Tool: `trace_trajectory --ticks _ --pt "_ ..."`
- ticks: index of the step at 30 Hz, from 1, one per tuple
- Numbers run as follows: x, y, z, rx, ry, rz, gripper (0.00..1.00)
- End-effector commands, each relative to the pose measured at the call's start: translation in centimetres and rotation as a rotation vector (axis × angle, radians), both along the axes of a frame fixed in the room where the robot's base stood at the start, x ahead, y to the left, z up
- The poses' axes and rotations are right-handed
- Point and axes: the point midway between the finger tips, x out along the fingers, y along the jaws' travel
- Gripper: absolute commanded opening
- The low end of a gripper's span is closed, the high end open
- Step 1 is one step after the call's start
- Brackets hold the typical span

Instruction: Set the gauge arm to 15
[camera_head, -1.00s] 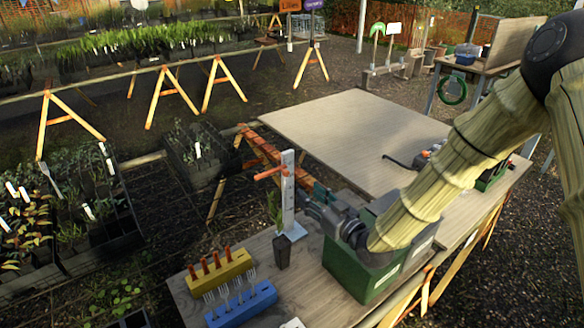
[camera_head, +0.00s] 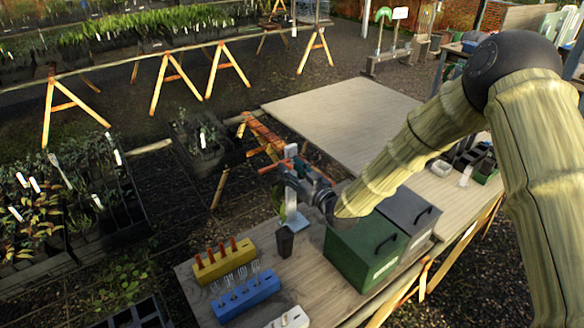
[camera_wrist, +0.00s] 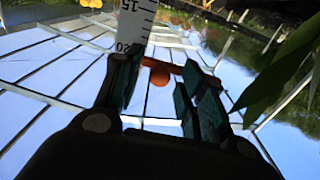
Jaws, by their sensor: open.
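My gripper (camera_head: 300,174) is at the height of the orange arm, close against the post. It is open in the wrist view (camera_wrist: 163,95), one finger each side of the round end. The exact reading is hidden.
A small dark plant pot (camera_head: 285,242) stands at the post's foot. A yellow block (camera_head: 222,260) and a blue block (camera_head: 246,296) holding tools are in front. A green box (camera_head: 360,251) and a grey box (camera_head: 408,212) stand right, below my arm. Leaves (camera_wrist: 280,75) hang near my gripper.

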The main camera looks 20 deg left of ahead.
Motion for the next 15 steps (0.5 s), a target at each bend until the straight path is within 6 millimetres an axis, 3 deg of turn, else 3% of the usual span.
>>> trace_trajectory --ticks 8,15 --pt "0.09 0.10 -0.05 0.000 0.000 0.000 0.41" --pt "0.08 0.09 -0.04 0.000 0.000 0.000 0.01"
